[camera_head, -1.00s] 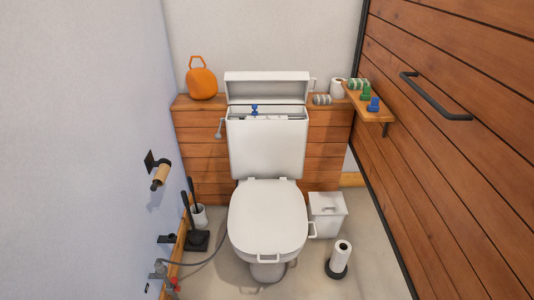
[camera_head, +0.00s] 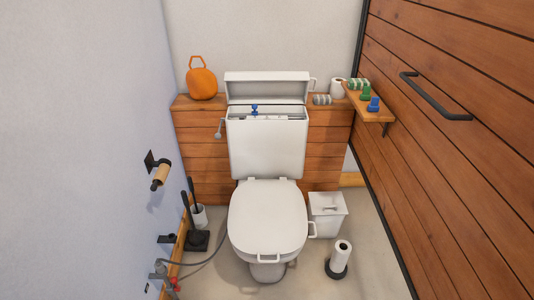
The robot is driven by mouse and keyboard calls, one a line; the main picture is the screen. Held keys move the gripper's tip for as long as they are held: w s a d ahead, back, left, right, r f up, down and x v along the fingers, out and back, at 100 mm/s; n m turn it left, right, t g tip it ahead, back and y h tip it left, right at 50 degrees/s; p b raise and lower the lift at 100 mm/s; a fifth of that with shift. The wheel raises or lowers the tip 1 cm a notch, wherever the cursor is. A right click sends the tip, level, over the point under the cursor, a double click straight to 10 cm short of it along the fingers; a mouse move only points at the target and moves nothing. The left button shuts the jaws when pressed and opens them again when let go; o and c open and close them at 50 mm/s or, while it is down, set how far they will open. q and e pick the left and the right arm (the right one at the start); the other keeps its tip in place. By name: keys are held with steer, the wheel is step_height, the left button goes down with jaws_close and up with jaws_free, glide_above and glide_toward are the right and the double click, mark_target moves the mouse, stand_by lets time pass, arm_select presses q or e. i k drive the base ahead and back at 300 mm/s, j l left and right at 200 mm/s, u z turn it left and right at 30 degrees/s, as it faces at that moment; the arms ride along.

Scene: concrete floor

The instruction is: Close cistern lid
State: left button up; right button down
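The white cistern lid (camera_head: 267,88) stands raised at the back of the cistern in the head view, tilted up on its rear edge. The white cistern (camera_head: 267,150) is open at the top, and a blue-topped part (camera_head: 255,109) of its inner fittings shows in the opening. A small handle sticks out at the lid's right side. The toilet seat cover (camera_head: 267,217) below is down. Neither of my grippers is in view.
An orange container (camera_head: 201,79) and grey rolls (camera_head: 322,99) stand on the wooden ledge (camera_head: 200,103) beside the cistern. A corner shelf (camera_head: 384,115) holds small bottles. A white bin (camera_head: 327,213) and a paper-roll stand (camera_head: 340,260) stand on the floor at right.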

mark_target(241, 88)
steer(key=i+l+u, duration=0.4)
steer(key=i+l, duration=0.3)
steer(key=l, duration=0.15)
